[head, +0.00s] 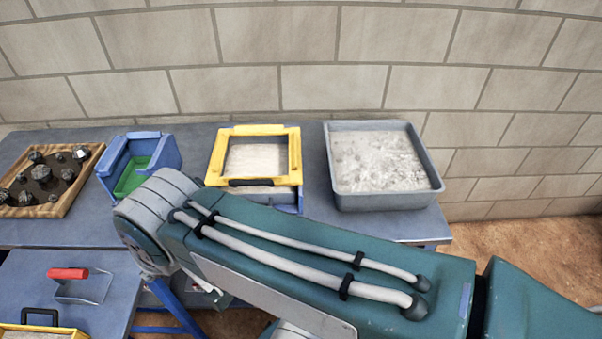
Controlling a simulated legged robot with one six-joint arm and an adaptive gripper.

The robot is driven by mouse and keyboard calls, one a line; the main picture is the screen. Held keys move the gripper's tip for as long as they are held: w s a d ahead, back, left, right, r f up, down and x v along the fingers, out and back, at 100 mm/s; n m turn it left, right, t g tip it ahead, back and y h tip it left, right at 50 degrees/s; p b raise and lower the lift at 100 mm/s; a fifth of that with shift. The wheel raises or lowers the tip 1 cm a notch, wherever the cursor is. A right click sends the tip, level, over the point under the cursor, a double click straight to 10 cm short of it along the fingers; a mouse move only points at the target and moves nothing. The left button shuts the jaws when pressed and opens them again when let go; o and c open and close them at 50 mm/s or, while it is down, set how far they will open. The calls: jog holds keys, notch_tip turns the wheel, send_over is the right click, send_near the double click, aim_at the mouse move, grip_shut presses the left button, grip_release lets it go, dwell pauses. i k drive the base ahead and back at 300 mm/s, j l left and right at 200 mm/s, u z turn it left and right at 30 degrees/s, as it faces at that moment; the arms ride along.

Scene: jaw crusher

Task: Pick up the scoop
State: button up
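The scoop (82,286) has a red handle and a clear or metallic-looking body. It lies on the lower blue-grey table at the lower left. My teal and grey arm crosses the view from the lower right to the centre left, with its elbow to the right of the scoop and apart from it. My gripper cannot be made out; the arm hides the area below it.
On the back table (300,135) stand a wooden tray of dark rocks (92,152), a blue and green jaw crusher (166,150), a yellow-framed box (212,160) and a grey tray of pale gravel (338,183). A yellow-rimmed box (50,329) sits below the scoop. A block wall closes the back.

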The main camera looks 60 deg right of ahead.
aim_at(78, 285)
jog(key=z, duration=1.5)
jog(key=u, duration=1.8)
jog(key=i+j, duration=0.1)
jog(key=i, duration=0.3)
jog(key=l+z, duration=0.05)
